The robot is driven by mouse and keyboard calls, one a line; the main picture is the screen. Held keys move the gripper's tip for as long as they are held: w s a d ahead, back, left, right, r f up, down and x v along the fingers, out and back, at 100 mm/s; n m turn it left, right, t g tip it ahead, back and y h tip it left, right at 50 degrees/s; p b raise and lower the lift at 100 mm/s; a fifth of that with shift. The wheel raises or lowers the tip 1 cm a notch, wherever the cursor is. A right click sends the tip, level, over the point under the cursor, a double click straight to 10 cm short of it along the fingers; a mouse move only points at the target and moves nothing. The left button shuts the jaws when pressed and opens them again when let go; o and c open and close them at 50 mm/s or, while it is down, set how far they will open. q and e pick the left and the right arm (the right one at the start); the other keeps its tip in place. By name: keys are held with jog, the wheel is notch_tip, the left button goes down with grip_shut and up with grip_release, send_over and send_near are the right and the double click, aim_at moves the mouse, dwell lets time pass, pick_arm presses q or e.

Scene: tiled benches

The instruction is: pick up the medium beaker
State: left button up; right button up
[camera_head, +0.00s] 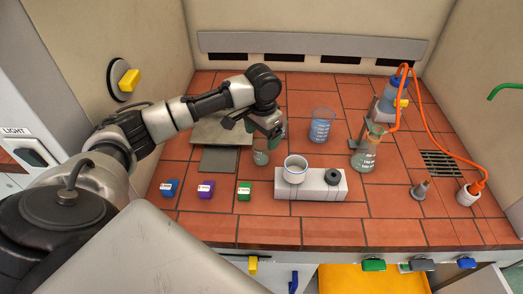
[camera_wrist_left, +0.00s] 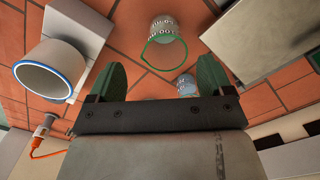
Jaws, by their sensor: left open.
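A clear glass beaker (camera_head: 261,153) stands upright on the red tiles, just below my left gripper (camera_head: 267,131). A larger beaker (camera_head: 321,125) with blue contents stands further right. I cannot tell by label which is the medium beaker. My left gripper's green fingers are apart and empty. In the left wrist view, a beaker with a green rim (camera_wrist_left: 166,42) shows beyond the gap between the fingers (camera_wrist_left: 158,78). A bluish vessel (camera_wrist_left: 187,85) shows partly behind the right finger. My right gripper is not in view.
A white cup (camera_head: 295,170) sits on a white block (camera_head: 325,184). A flask (camera_head: 364,157) with orange tubing stands to the right. Blue, purple and green small boxes (camera_head: 205,189) line the front left. Grey plates (camera_head: 220,160) lie left of the beaker.

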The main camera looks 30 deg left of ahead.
aim_at(261, 147)
pick_arm(q)
jog(key=shift+f, duration=0.8)
jog(key=f, duration=0.1)
jog(key=f+p, duration=0.1)
jog(key=f, duration=0.2)
jog(key=shift+w+a+f, duration=0.2)
jog(key=shift+a, duration=0.1)
jog(key=shift+f, duration=0.45)
jog(key=c, duration=0.5)
jog(key=shift+p, duration=0.3)
jog(key=c, duration=0.6)
